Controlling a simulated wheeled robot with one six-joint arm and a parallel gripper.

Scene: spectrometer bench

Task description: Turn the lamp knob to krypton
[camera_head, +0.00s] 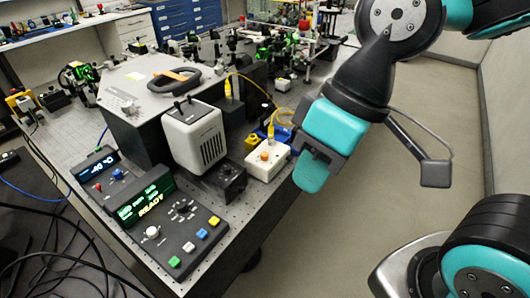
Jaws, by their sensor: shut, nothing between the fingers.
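A control panel (165,225) with a green display reading READY stands at the front of the bench. It carries a small black dial (183,208) with markings around it and a white round knob (152,232). The markings are too small to read, so I cannot tell which control is the lamp knob or where it points. A pale lamp-like housing (194,137) with side vents stands behind the panel. My gripper (311,172) is shut and empty, with teal fingers pointing down. It is to the right of the panel, past the bench's right edge in the picture, touching nothing visible.
A white box with an orange button (266,158) sits at the bench edge, left of my gripper. A small black box (228,181) stands between it and the panel. A blue-display unit (97,170) is at the left. Loose black cables (55,235) lie lower left. The right floor is clear.

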